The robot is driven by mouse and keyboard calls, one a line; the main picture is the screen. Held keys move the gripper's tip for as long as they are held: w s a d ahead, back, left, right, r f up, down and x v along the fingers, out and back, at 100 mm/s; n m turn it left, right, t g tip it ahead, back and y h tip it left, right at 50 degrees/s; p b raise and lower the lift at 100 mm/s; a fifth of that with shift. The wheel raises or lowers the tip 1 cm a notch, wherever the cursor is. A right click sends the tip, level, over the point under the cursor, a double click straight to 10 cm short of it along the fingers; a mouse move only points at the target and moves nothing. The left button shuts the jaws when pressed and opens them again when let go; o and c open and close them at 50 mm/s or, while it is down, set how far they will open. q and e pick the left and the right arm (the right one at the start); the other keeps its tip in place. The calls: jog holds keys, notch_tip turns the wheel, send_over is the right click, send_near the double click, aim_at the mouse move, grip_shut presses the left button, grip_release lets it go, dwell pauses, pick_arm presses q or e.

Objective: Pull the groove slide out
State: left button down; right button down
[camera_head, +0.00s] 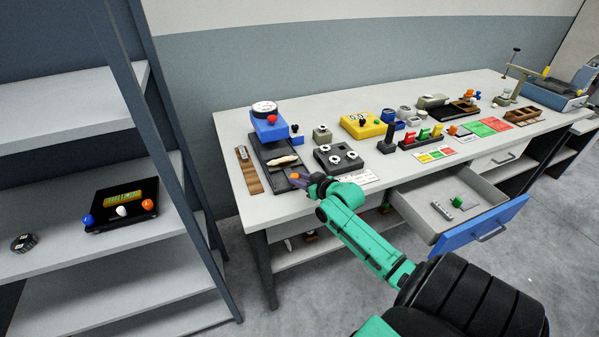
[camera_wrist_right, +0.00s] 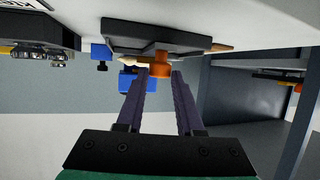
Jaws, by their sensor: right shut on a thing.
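The groove slide looks like the long black plate (camera_head: 268,150) near the left end of the table, with a blue block (camera_head: 270,127) at its far end. A pale pointed piece (camera_head: 284,160) lies across it. An orange knob (camera_head: 295,176) sits at its near end. In the right wrist view the black plate (camera_wrist_right: 150,36) is above, with the orange knob (camera_wrist_right: 160,66) below it. My right gripper (camera_head: 304,182) is at the near end, its purple fingers (camera_wrist_right: 160,78) shut on the orange knob. My left gripper is not in view.
A wooden strip (camera_head: 248,172) lies left of the plate, and a dark block with round white tops (camera_head: 338,157) stands to its right. An open drawer (camera_head: 424,211) with a blue front (camera_head: 481,228) juts out beside my right arm. Grey shelving (camera_head: 180,205) stands left.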

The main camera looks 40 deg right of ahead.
jog(key=shift+s+a+f, duration=0.1)
jog(key=shift+s+f, duration=0.1)
jog(key=c, duration=0.5)
grip_release()
jog(key=shift+c, duration=0.2)
jog(key=shift+w, duration=0.2)
jog(key=shift+s+r, duration=0.15)
jog(key=shift+s, duration=0.2)
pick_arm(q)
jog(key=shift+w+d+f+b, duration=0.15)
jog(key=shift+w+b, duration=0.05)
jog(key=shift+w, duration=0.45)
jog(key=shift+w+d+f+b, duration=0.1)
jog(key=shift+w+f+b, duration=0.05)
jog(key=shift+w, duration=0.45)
pick_arm(e)
jog(key=v, duration=1.3)
jog(key=shift+s+r, duration=0.25)
jog(key=shift+s, duration=0.1)
